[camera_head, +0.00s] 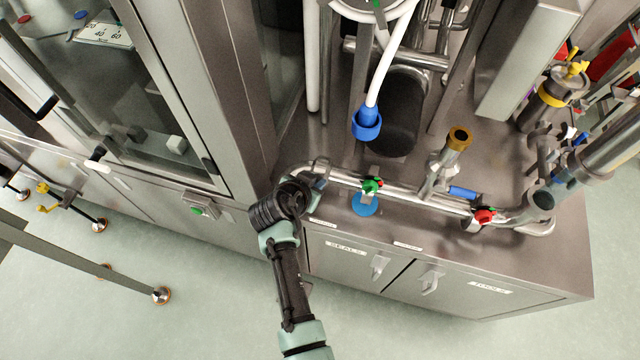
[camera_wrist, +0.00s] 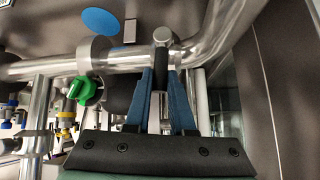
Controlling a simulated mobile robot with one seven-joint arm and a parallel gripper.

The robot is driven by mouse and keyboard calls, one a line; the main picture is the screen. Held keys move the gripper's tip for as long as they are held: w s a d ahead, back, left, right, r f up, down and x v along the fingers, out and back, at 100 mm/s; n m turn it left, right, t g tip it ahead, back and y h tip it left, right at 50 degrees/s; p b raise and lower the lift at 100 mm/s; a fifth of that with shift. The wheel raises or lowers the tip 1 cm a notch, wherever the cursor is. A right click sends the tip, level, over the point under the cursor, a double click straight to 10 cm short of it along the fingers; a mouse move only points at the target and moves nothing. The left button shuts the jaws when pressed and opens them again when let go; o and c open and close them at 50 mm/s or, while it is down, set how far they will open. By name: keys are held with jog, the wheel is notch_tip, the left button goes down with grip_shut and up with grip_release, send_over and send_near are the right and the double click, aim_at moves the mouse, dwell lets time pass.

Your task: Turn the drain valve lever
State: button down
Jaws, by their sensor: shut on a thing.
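A steel pipe (camera_head: 400,193) runs along the top edge of the steel cabinet, and its left end bends near my gripper. My gripper (camera_head: 316,187) is at that left end. In the head view my wrist and hand mostly hide the lever.
A green valve knob (camera_head: 372,185) and a red valve knob (camera_head: 484,215) sit farther right along the pipe. A blue hose end (camera_head: 367,124) hangs above the cabinet. A glass-doored cabinet (camera_head: 130,90) stands left. Floor in front is clear near my arm.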

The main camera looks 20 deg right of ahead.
jog(key=shift+w+a+h+b, duration=0.2)
jog(key=shift+a+h+b, duration=0.1)
jog(key=shift+b, duration=0.05)
dwell(0.4)
jog(key=c, duration=0.8)
grip_release()
jog(key=shift+o, duration=0.2)
jog(key=b+v, duration=0.1)
jog(key=v, duration=1.2)
jog(key=shift+w, duration=0.15)
jog(key=shift+a, duration=0.1)
